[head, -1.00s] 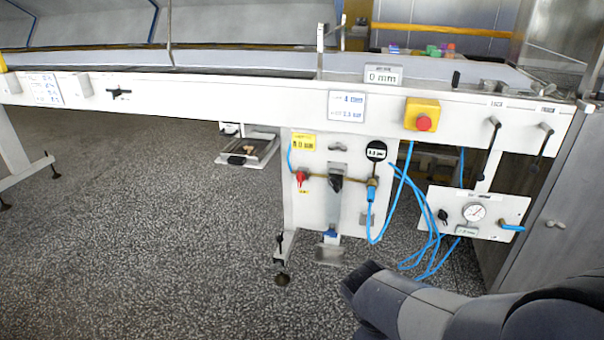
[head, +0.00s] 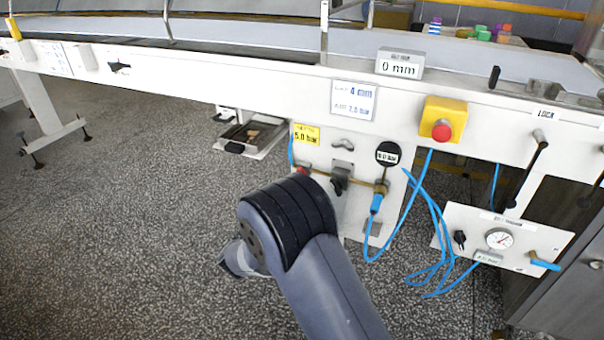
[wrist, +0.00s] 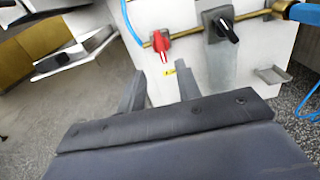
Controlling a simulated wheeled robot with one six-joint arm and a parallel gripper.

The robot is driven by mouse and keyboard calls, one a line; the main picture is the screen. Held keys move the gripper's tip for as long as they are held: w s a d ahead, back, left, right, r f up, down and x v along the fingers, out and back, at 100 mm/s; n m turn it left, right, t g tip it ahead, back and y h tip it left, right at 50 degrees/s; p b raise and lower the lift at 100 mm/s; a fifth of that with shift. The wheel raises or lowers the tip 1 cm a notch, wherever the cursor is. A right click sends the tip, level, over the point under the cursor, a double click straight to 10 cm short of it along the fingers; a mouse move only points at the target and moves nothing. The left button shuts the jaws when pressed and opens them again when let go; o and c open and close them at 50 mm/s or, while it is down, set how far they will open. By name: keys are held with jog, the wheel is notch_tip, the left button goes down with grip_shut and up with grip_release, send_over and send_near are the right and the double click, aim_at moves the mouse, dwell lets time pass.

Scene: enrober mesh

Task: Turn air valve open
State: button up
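A small valve with a red handle (wrist: 162,42) sits on a brass pipe in the wrist view. Its handle points down, across the pipe. In the head view only a bit of the red valve (head: 304,168) shows above my arm. A black rotary knob (wrist: 222,25) sits to its right on the same pipe, and the knob also shows in the head view (head: 341,178). My gripper (wrist: 160,80) is open and empty. Its two fingers point towards the red valve, short of it and not touching. In the head view my arm hides the gripper.
Blue hoses (head: 430,230) hang right of the valve panel. A yellow box with a red button (head: 443,122) is on the white beam above. A gauge panel with a blue-handled lever (head: 543,262) stands at the right. The floor at left is mostly clear.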

jog(key=b+x, duration=0.2)
jog(key=x, duration=0.8)
jog(key=shift+w, duration=0.3)
jog(key=shift+d, duration=0.1)
jog(key=shift+c, duration=0.4)
jog(key=c, duration=0.5)
jog(key=shift+f, duration=0.1)
